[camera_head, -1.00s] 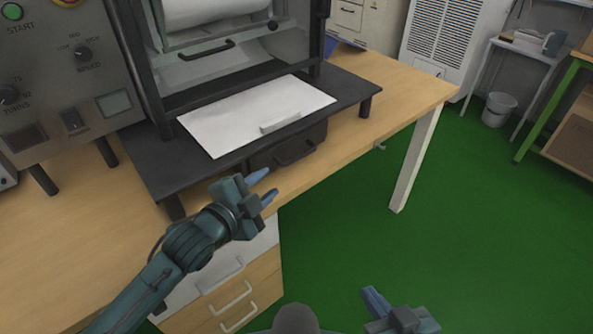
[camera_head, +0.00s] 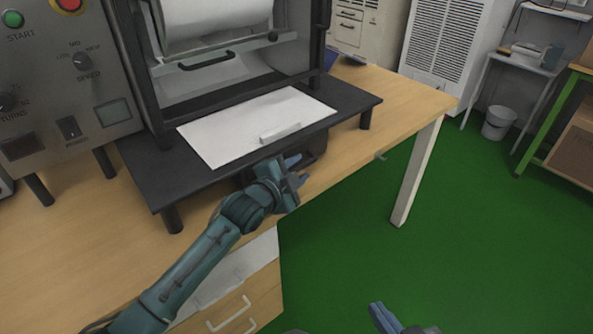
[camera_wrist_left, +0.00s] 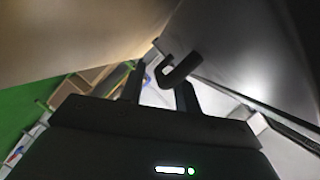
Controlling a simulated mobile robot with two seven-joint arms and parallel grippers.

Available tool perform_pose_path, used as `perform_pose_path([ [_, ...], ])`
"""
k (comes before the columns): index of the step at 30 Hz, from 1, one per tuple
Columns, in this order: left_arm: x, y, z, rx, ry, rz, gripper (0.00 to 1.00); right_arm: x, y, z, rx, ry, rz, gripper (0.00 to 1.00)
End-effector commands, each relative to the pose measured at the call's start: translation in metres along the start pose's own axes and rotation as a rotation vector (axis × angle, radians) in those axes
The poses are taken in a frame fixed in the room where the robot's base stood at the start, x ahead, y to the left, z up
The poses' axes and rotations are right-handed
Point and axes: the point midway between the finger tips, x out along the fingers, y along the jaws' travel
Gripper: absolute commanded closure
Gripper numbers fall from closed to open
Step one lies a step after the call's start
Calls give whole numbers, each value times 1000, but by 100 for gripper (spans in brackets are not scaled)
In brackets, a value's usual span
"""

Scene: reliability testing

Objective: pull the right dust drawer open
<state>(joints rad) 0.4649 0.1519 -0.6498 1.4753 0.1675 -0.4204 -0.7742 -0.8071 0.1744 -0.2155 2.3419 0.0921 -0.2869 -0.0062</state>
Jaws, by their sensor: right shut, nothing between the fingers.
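The dark dust drawer (camera_head: 318,148) sits under the black platform of the machine, mostly behind my left gripper. My left gripper (camera_head: 298,169) is in front of it, fingers pointing toward it. In the left wrist view the two fingers (camera_wrist_left: 160,90) are apart. A dark hooked handle (camera_wrist_left: 181,70) shows at their tips, nearer the right finger; I cannot tell whether it touches. The drawer looks shut, though its front is partly hidden. My right gripper (camera_head: 382,317) is shut and empty at the bottom edge, over the green floor, partly cut off.
The black platform (camera_head: 350,108) overhangs the drawer, and a white panel with a handle (camera_head: 228,134) lies on it. A wooden drawer unit (camera_head: 238,303) stands below the table's front edge. The table leg (camera_head: 416,175) is at the right. Green floor (camera_head: 480,240) is free there.

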Motion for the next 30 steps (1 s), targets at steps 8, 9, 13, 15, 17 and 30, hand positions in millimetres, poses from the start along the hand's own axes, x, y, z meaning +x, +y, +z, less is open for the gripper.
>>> perform_pose_path([
  [8, 0, 0, 0, 0, 0, 0, 74, 0, 1, -2, -3, 4, 0, 100],
  [9, 0, 0, 0, 0, 0, 0, 77, 0, 1, -2, -3, 4, 0, 100],
  [13, 0, 0, 0, 0, 0, 0, 88, 0, 1, -1, -4, 4, 0, 100],
  [15, 0, 0, 0, 0, 0, 0, 94, 1, 1, -1, -4, 3, 0, 100],
  [17, 0, 0, 0, 0, 0, 0, 99, 1, 1, 0, -4, 1, 0, 100],
  [30, 0, 0, 0, 0, -1, 0, 100, 1, 1, 2, -4, -3, 1, 100],
])
